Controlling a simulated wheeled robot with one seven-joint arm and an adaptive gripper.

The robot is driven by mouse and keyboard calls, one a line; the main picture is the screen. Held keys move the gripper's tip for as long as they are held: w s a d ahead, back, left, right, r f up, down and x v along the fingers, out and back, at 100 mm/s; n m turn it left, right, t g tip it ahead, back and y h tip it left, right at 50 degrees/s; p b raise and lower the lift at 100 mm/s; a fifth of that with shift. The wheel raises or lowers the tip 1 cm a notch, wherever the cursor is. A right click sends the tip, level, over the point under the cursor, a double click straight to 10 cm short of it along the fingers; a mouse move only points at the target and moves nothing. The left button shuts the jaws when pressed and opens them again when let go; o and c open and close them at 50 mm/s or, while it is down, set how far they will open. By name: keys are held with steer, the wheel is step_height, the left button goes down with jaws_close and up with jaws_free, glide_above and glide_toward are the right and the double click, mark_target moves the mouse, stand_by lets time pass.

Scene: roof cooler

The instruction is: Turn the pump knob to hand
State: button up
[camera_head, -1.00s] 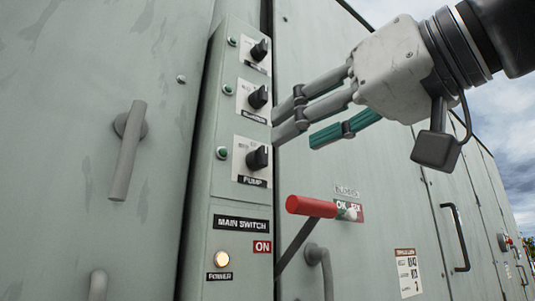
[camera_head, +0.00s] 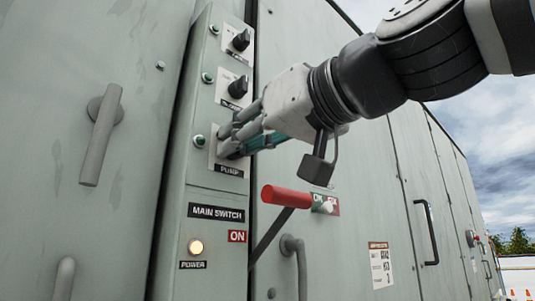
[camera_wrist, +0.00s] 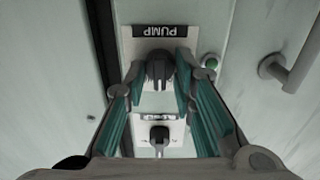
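The pump knob is a black rotary knob (camera_wrist: 160,68) on a white plate (camera_wrist: 127,48), above a PUMP label that reads upside down in the wrist view. In the head view my fingers hide the knob; the PUMP label (camera_head: 230,170) shows just below them. My gripper (camera_head: 236,140) reaches the panel from the right. In the wrist view my gripper (camera_wrist: 160,80) has its teal-padded fingers on both sides of the knob, with gaps visible beside it. The fingers are apart, and I cannot tell whether the tips touch the plate.
Two similar black knobs, the upper (camera_head: 241,41) and the middle (camera_head: 238,87), sit above on the same panel. Green lamps line their left side. A red-handled main switch lever (camera_head: 286,196) sticks out below my wrist. A lit power lamp (camera_head: 196,246) and grey door handle (camera_head: 102,135) are nearby.

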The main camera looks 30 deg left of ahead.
jaws_close()
steer(key=shift+w+f+m+b, duration=0.1)
steer(key=shift+m+b, duration=0.25)
steer(key=shift+m, duration=1.7)
steer(key=shift+w+m+b, duration=0.1)
steer(key=shift+m+b, duration=0.25)
steer(key=shift+m, duration=1.7)
